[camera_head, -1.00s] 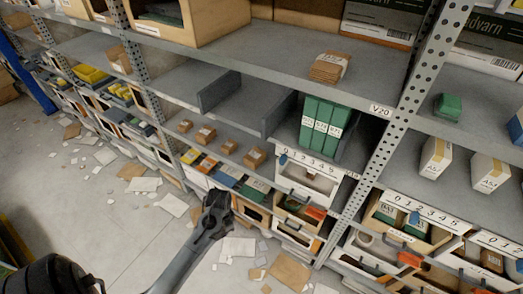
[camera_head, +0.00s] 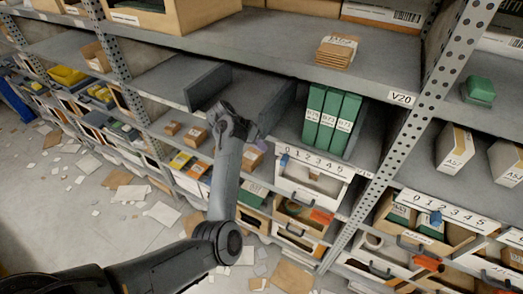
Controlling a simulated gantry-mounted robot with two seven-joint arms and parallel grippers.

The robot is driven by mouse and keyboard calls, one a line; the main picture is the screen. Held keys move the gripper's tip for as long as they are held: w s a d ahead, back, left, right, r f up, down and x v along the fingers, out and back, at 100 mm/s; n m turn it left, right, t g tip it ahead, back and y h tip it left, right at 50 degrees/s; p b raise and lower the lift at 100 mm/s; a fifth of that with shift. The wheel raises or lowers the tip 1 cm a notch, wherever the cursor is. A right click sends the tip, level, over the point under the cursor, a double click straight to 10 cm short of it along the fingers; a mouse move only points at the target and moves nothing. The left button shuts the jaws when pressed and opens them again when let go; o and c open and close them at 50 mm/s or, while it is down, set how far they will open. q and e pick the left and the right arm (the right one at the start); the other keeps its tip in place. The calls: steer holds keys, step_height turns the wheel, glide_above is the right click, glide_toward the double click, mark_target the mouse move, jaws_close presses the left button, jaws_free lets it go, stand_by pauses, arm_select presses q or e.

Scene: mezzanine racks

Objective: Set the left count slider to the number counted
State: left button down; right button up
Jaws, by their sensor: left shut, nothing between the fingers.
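The left count scale (camera_head: 314,164) is a white strip marked 0 to 5 on the shelf edge. A small blue slider (camera_head: 284,160) sits at its left end, near the 0. Three upright green boxes (camera_head: 331,121) stand side by side on the shelf above this scale. My left gripper (camera_head: 226,117) is shut and empty, left of the slider and in front of the shelf, apart from the scale. My left arm hides part of the shelf edge and bins behind it. My right gripper is not in view.
A second scale (camera_head: 447,208) with a blue slider (camera_head: 436,218) is at right. A perforated upright (camera_head: 411,118) stands between the bays. Grey dividers (camera_head: 207,86) flank an empty shelf stretch. Small brown boxes (camera_head: 195,136) line the shelf. Papers litter the floor.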

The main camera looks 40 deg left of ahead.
mark_target(285, 160)
arm_select(q)
steer(key=x, duration=0.8)
steer(key=shift+f, duration=0.2)
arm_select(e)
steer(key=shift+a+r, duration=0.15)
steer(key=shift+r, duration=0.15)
arm_select(q)
steer(key=shift+d, duration=0.1)
